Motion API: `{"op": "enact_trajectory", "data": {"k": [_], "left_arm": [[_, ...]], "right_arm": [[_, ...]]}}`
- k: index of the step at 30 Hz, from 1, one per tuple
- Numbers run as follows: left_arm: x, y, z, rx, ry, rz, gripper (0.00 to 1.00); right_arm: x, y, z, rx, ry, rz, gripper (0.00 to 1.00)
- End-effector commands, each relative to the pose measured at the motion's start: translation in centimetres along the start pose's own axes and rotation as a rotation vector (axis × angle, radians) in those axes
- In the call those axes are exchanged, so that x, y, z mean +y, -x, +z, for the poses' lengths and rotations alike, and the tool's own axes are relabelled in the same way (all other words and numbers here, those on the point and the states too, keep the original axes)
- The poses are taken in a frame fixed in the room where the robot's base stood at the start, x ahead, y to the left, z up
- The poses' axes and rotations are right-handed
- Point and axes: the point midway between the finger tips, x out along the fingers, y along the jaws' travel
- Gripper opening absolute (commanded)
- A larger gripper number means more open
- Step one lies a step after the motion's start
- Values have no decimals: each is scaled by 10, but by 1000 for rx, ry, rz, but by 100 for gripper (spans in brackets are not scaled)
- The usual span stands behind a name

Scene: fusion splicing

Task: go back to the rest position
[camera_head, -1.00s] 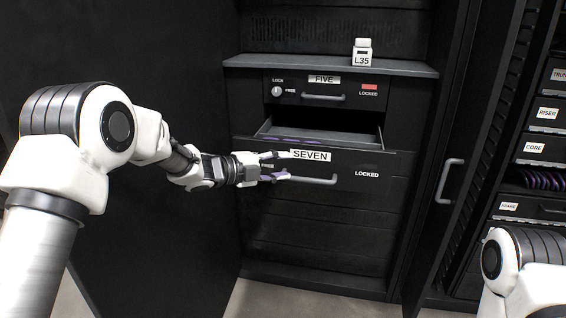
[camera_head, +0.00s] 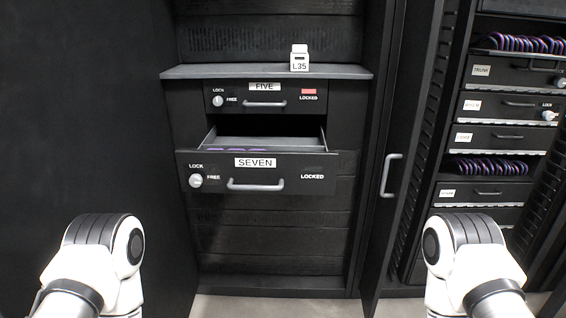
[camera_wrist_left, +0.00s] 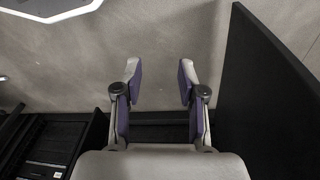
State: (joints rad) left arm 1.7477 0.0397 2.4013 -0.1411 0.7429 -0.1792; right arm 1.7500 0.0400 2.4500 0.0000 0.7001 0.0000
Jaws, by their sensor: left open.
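In the head view both of my arms are drawn in low at the bottom edge, the left one at the bottom left and the right one at the bottom right. Neither gripper shows there. In the left wrist view my left gripper (camera_wrist_left: 158,82) is open, with nothing between its purple-padded fingers. Drawer SEVEN (camera_head: 257,174) stands pulled open in the cabinet, apart from both arms, with something purple partly seen inside. Its knob (camera_head: 195,181) is at the left of its front and its handle (camera_head: 255,185) in the middle.
Drawer FIVE (camera_head: 265,96) is shut above. A small white item labelled L35 (camera_head: 299,62) stands on the shelf (camera_head: 230,72). A cabinet door (camera_head: 385,140) stands open to the right. A rack with purple cables (camera_head: 490,167) is further right. The left wrist view shows bare floor (camera_wrist_left: 200,30).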

Motion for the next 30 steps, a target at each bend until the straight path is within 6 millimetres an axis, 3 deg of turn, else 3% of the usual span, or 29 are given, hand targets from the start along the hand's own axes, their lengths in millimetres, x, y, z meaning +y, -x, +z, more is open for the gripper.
{"op": "enact_trajectory", "data": {"k": [2, 3, 4, 6, 16, 19, 30], "left_arm": [[-6, 13, 36, -100, 194, -66, 40], [-10, 13, 37, -110, 310, -90, 40], [-8, 37, 33, -104, 301, -86, 40], [-6, 61, 29, -102, 294, -84, 40], [2, 167, 16, -99, 289, -83, 40], [3, 180, 15, -98, 288, -83, 40], [2, 175, 15, -97, 287, -83, 40]], "right_arm": [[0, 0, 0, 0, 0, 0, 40], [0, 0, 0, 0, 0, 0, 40], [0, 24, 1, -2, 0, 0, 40], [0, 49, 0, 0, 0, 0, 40], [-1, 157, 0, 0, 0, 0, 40], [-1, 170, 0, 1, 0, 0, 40], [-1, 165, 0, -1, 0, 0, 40]]}}
